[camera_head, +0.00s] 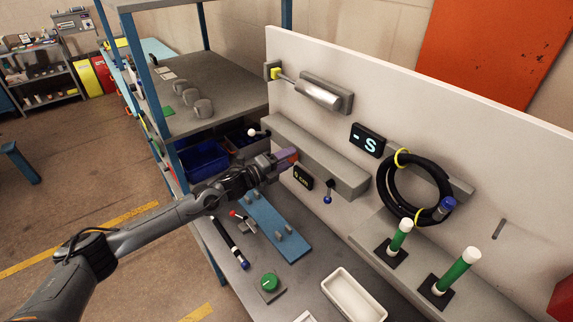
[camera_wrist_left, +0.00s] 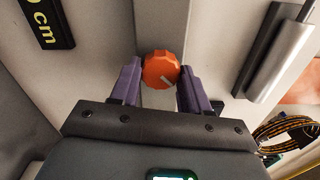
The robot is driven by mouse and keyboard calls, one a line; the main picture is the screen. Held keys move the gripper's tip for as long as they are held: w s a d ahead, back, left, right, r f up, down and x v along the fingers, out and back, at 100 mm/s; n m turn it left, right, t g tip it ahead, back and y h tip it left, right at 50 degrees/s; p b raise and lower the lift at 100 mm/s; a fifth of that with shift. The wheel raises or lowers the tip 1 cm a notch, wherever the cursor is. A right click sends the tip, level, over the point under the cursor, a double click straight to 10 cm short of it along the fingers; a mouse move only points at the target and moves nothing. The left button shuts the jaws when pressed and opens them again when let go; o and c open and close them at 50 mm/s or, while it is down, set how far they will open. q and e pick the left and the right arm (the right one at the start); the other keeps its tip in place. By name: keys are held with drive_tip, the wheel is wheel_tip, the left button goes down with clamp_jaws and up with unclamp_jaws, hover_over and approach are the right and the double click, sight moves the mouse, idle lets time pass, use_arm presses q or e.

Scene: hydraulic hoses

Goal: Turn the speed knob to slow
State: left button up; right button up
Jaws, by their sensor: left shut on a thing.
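The speed knob (camera_wrist_left: 160,67) is an orange, ridged dial with a pale pointer line, seen in the left wrist view. Its line slants toward the lower right in that view. My left gripper (camera_head: 286,158) is at the grey block on the white panel, and its purple fingers are shut on the knob, one on each side. In the head view the fingers hide the knob. A dark display (camera_head: 368,140) on the panel reads "- S". My right gripper is not in view.
A blue plate (camera_head: 268,222), green button (camera_head: 269,282) and white tray (camera_head: 352,298) are on the bench below.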

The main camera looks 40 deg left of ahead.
use_arm(q)
drive_tip(key=shift+m+b, duration=1.1)
drive_tip(key=shift+m, duration=0.5)
drive_tip(key=o, duration=1.1)
drive_tip(key=shift+c, duration=0.2)
drive_tip(key=v, duration=1)
drive_tip(key=shift+s+b, duration=0.35)
drive_tip(key=shift+b, duration=0.1)
